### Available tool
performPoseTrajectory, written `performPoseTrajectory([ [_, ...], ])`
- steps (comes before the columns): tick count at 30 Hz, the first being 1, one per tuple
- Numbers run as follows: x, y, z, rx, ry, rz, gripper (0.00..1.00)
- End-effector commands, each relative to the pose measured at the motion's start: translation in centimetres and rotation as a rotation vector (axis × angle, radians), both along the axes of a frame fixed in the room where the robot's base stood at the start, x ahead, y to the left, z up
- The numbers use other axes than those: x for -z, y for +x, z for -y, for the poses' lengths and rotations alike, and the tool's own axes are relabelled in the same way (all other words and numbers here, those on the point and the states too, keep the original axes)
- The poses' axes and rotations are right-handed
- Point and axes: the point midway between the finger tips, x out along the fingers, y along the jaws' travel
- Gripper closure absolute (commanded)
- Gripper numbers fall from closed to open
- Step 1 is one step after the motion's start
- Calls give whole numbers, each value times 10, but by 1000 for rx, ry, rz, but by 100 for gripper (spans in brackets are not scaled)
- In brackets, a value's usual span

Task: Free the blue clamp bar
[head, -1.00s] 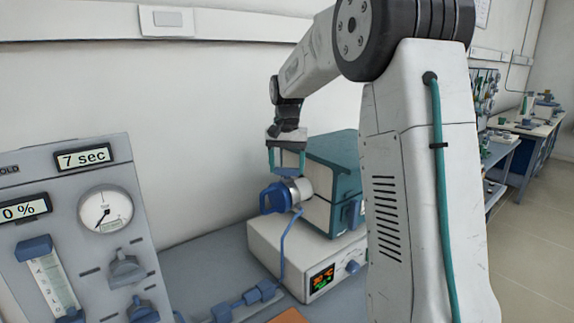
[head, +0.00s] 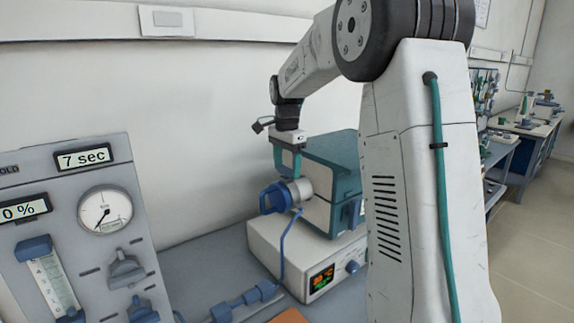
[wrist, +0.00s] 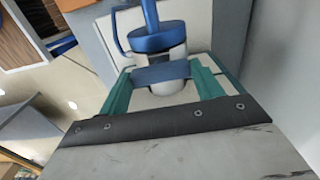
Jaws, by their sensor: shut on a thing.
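My gripper (head: 287,168) points down at the metal tube fitting (head: 300,189) on the front of the teal furnace (head: 332,163). In the wrist view its two teal fingers (wrist: 163,82) are shut on a short blue bar (wrist: 162,74), which I take to be the blue clamp bar. The bar lies across the fitting (wrist: 170,86), close to its blue end cap (wrist: 157,38). In the head view the fingers show nearly edge-on and the bar cannot be made out. Whether the bar still touches the fitting cannot be told.
A blue hose (head: 282,245) runs from the end cap down to blue connectors (head: 246,300) on the bench. The furnace stands on a white controller (head: 300,262) with a lit display. A grey gauge panel (head: 85,215) stands at left. The wall is close behind.

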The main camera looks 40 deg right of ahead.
Motion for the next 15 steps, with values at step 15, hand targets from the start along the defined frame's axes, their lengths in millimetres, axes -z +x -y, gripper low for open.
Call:
performPoseTrajectory([
  [15, -1, 1, 0, 38, -1, 4, 57],
])
